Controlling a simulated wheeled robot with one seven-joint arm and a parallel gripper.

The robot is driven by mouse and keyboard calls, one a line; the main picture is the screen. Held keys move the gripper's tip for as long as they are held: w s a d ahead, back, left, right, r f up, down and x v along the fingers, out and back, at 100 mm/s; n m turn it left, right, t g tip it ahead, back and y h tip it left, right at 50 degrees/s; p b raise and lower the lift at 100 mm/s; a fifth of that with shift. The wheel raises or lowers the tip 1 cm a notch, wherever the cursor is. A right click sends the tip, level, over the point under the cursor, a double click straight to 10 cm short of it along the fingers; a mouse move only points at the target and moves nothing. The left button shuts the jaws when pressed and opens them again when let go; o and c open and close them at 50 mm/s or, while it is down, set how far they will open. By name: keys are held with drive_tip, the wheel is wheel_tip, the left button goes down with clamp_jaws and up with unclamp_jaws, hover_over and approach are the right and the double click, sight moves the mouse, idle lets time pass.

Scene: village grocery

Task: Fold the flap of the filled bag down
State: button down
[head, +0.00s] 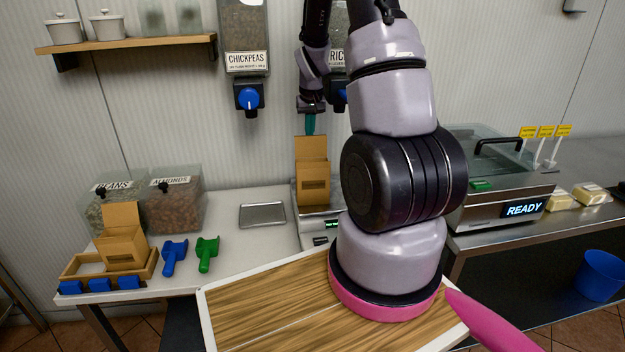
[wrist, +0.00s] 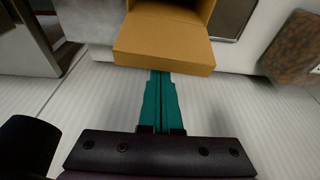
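A brown paper bag (head: 312,185) stands upright on a scale by the back wall, with its tall flap (head: 311,149) raised at the back. In the wrist view, the flap (wrist: 165,45) shows as a broad brown panel beside the bag's dark opening. My gripper (head: 310,131) points down just above the flap's top edge. Its teal fingers (wrist: 161,76) lie side by side, shut with nothing between them, their tips at the flap's edge. I cannot tell whether they touch it. The bag's contents are hidden.
Another open brown bag (head: 122,248) stands in a wooden tray (head: 78,268) at left. Blue (head: 174,258) and green (head: 207,254) scoops and a metal tray (head: 262,215) lie on the counter. A chickpeas dispenser (head: 245,40) hangs left of my arm. A machine reading READY (head: 500,205) stands right.

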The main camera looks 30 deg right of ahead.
sight(311, 136)
drive_tip(key=shift+s, duration=0.1)
idle(0.3)
drive_tip(key=shift+s+a, duration=0.3)
drive_tip(key=shift+s, duration=0.4)
drive_tip(key=shift+s+a, duration=0.25)
drive_tip(key=shift+s, duration=0.45)
drive_tip(key=shift+w+f, duration=0.1)
drive_tip(key=shift+w, duration=0.05)
drive_tip(key=w, duration=0.1)
drive_tip(key=w+d, duration=0.1)
drive_tip(key=shift+w, duration=0.35)
drive_tip(key=shift+f, duration=0.1)
drive_tip(key=shift+f, duration=0.5)
